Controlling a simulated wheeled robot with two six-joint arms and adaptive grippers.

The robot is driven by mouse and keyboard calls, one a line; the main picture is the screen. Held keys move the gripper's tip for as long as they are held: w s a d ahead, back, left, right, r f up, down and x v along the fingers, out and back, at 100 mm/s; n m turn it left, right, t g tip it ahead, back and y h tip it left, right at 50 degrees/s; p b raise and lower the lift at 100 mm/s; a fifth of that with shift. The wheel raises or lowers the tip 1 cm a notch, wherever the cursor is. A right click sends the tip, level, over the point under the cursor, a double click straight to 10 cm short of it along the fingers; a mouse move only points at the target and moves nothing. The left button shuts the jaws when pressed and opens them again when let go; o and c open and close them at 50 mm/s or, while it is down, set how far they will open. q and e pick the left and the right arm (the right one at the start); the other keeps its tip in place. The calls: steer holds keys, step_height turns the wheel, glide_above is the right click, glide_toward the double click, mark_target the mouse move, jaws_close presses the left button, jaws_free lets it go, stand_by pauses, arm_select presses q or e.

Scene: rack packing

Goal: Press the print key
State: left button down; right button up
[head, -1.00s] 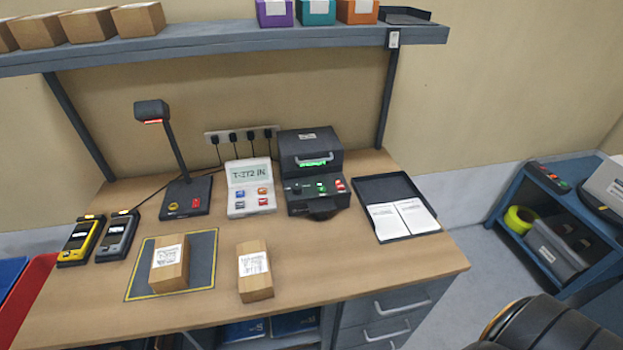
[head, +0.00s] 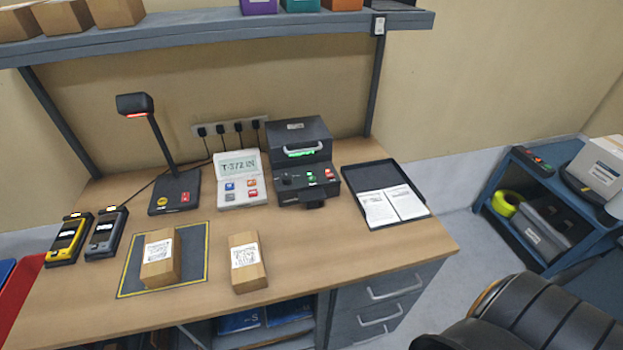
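A dark grey printer-like machine (head: 300,142) stands at the back of the workbench, with a green-lit slot, a black knob and small green and red keys (head: 319,175) on its front. Left of it is a light grey console (head: 227,198); its display (head: 238,167) seems to read "T-372 IN", and blue, orange, grey and red keys (head: 240,189) sit below. Key markings are too small to read, so I cannot tell which is the print key. Neither of my grippers is in view.
A scanner stand (head: 172,192), two handheld devices (head: 69,239), and two labelled boxes (head: 246,263) are on the workbench (head: 360,255), one box on a yellow-edged mat (head: 194,271). A black tray (head: 374,181) holds white sheets. A shelf (head: 215,41) runs overhead. A black ribbed shape (head: 530,320) fills the lower right.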

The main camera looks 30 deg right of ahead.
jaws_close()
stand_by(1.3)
